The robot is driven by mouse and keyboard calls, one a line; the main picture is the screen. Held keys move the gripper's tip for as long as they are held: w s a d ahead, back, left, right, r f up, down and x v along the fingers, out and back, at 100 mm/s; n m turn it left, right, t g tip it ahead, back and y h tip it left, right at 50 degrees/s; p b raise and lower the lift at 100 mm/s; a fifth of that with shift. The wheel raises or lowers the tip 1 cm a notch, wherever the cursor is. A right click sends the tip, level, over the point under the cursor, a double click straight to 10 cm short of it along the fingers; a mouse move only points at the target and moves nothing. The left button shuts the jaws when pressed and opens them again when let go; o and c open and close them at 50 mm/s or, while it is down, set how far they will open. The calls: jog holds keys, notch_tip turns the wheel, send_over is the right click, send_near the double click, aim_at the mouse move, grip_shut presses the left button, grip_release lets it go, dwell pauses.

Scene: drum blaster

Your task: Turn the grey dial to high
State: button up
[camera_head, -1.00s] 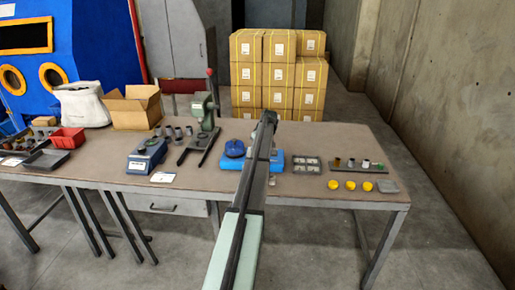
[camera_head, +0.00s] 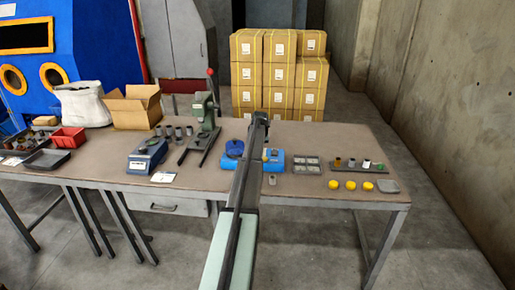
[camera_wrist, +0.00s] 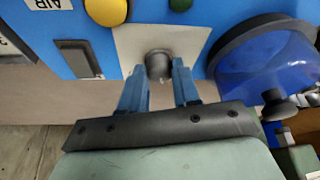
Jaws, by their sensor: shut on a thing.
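The grey dial (camera_wrist: 158,64) is a small round knob on a pale plate (camera_wrist: 195,40) on the front of a blue machine (camera_wrist: 75,20). My gripper (camera_wrist: 160,74) has its two blue fingers on either side of the dial, shut on it. The fingers partly cover the dial, and I cannot read its setting or any marks around it. In the head view the blue machine (camera_head: 276,162) is on the table, and my arm hides its middle, the dial and the gripper.
A yellow button (camera_wrist: 106,10) and a green button (camera_wrist: 180,3) are close to the dial. A blue round lid with a dark knob (camera_wrist: 278,104) is just right of my fingers.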

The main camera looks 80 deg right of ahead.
jog(key=m+g, duration=0.1)
jog(key=m, duration=0.3)
jog(key=m+g, duration=0.1)
jog(key=m, duration=0.1)
jog(key=shift+w+d+m+g, duration=0.1)
jog(key=shift+w+m+g, duration=0.15)
jog(key=shift+m+g, duration=0.05)
jog(key=m+g, duration=0.1)
jog(key=m, duration=0.1)
jog(key=m+y, duration=0.1)
jog(key=m, duration=0.2)
jog(key=shift+w+g, duration=0.15)
jog(key=shift+g, duration=0.25)
jog(key=shift+m, duration=0.4)
jog(key=o, duration=1.1)
jog(key=shift+c, duration=0.2)
jog(key=v, duration=1.3)
jog(key=shift+r, duration=0.45)
jog(key=shift+w+d, duration=0.1)
jog(key=shift+w, duration=0.05)
